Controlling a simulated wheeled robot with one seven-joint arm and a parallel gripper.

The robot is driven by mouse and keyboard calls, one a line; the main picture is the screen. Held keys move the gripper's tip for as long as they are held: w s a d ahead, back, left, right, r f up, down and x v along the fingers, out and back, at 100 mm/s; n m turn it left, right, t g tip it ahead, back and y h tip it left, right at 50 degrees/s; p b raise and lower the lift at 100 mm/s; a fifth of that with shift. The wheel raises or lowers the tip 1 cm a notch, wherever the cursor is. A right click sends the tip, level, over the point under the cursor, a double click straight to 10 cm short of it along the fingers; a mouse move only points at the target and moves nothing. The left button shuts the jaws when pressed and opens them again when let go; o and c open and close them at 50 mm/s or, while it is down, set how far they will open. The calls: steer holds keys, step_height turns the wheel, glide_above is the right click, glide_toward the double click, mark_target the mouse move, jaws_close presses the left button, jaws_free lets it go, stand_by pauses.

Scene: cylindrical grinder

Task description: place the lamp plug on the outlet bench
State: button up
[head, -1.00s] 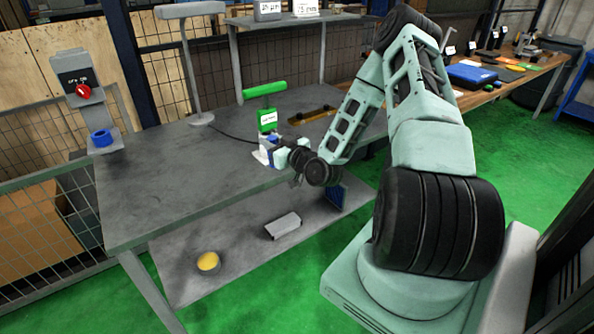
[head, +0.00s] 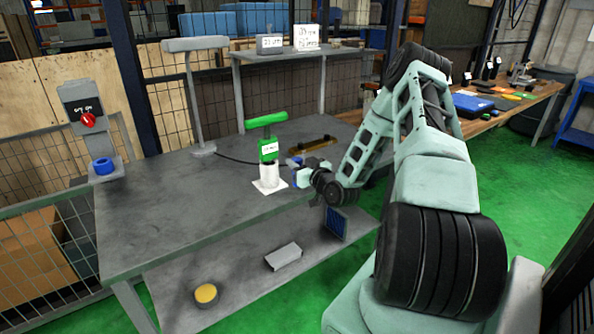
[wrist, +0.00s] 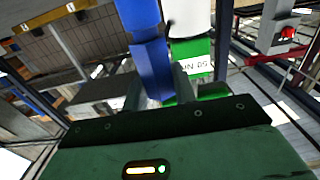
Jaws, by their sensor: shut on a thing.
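My gripper (head: 300,178) is shut on a blue block-shaped piece, which I take to be the lamp plug (wrist: 152,68). In the wrist view the piece stands between the two grey fingers and reaches up to the top edge. In the head view my gripper is over the right part of the grey bench (head: 170,220), just right of a green-handled device (head: 268,148) with a white cylinder and white base. The wrist and fingers partly hide the piece there. I cannot tell whether it touches the bench top.
A grey lamp (head: 196,100) stands at the back of the bench, its dark cable running toward the device. A switch post (head: 88,110) with a red knob and blue ring stands at left. A brass-coloured bar (head: 312,144) lies behind my gripper. The bench's left half is clear.

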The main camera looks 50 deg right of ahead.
steer(key=shift+f, duration=1.45)
steer(key=shift+f, duration=0.15)
steer(key=o, duration=1)
steer(key=shift+o, duration=0.2)
